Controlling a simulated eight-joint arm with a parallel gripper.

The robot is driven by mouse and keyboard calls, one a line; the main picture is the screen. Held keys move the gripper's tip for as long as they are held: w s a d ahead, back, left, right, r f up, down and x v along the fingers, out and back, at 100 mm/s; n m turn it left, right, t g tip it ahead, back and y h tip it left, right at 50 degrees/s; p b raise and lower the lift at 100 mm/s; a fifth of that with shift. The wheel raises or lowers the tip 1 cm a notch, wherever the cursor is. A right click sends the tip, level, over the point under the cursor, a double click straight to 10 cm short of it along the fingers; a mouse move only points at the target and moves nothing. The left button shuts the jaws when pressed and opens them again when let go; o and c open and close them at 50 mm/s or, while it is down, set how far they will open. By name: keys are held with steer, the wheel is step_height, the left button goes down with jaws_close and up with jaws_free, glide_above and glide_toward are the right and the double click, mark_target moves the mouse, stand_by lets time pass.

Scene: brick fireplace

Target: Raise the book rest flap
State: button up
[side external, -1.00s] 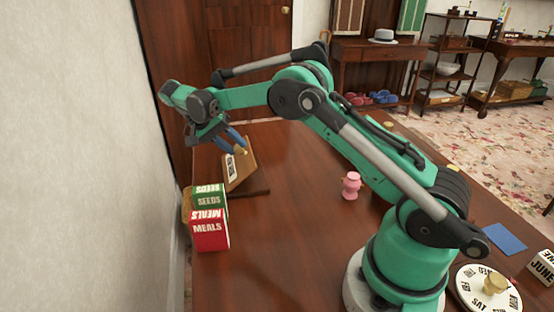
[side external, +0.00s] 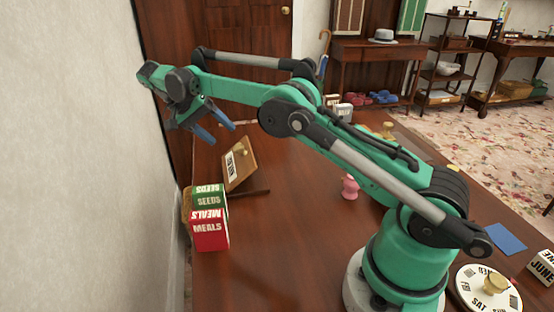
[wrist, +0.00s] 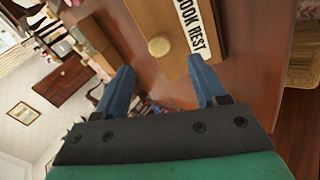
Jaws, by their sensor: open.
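The book rest flap (side external: 245,169) is a light wooden board tilted up from the table, with a white label and a small round knob (side external: 243,151). In the wrist view the flap (wrist: 178,75) carries a "BOOK REST" label (wrist: 197,25), and its pale knob (wrist: 159,46) shows just beyond the fingertips. My gripper (side external: 223,134) is open and empty, above and left of the knob and apart from it in the side view. Its two blue fingers (wrist: 161,66) are spread in the wrist view.
Red and green "MEALS" and "SEEDS" boxes (side external: 210,233) stand in front of the flap by the left wall. A dark bar (side external: 250,193) lies at the flap's foot. A pink object (side external: 350,187) stands to the right. The table middle (side external: 290,235) is clear.

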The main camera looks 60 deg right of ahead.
steer(key=shift+w+a+r, duration=0.1)
steer(key=shift+a+r, duration=0.05)
steer(key=shift+r, duration=0.1)
